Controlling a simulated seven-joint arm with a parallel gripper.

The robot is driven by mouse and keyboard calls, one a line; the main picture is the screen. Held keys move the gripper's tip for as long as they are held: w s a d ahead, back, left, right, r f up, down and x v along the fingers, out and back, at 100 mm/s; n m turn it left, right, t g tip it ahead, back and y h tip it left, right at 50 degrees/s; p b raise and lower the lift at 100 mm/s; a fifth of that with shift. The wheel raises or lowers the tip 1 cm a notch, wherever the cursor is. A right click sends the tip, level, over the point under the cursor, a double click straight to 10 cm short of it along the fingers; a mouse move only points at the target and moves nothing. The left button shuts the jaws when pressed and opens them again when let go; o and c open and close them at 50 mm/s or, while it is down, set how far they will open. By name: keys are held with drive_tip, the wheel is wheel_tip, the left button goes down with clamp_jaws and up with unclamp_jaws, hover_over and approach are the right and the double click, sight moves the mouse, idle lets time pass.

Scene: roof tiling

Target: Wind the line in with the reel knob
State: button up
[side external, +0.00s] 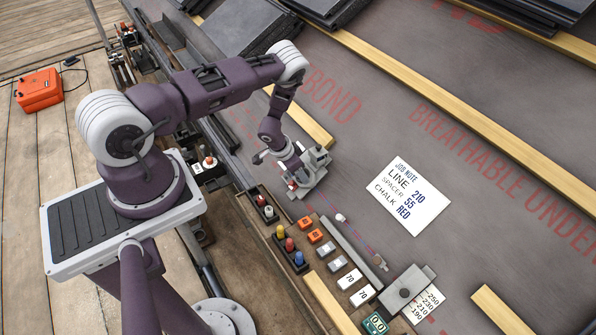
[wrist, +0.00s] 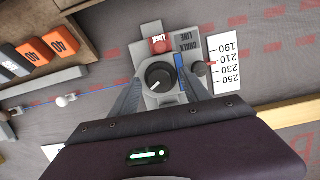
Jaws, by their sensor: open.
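A grey line box (side external: 318,160) sits on the dark roof sheet in the side view, partly hidden by my gripper. In the wrist view the box (wrist: 152,101) bears a round black knob (wrist: 158,78) with a white mark and a "CHALK LINE" label. My gripper (wrist: 160,80) is open, its grey fingers on either side of the black knob; I cannot tell whether they touch it. It also shows beside the box in the side view (side external: 294,173). A thin blue line (wrist: 98,90) runs left from the box, past a white peg (wrist: 62,101).
A red cap (wrist: 160,45), a small dark knob (wrist: 197,69) and a 190–250 scale (wrist: 228,68) are close by. A job note (side external: 405,196) reads line 210, spacer 55, chalk red. Orange blocks (side external: 315,236) and a grey end block (side external: 404,288) lie nearer the front.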

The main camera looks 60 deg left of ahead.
drive_tip(key=shift+c, duration=0.2)
clamp_jaws()
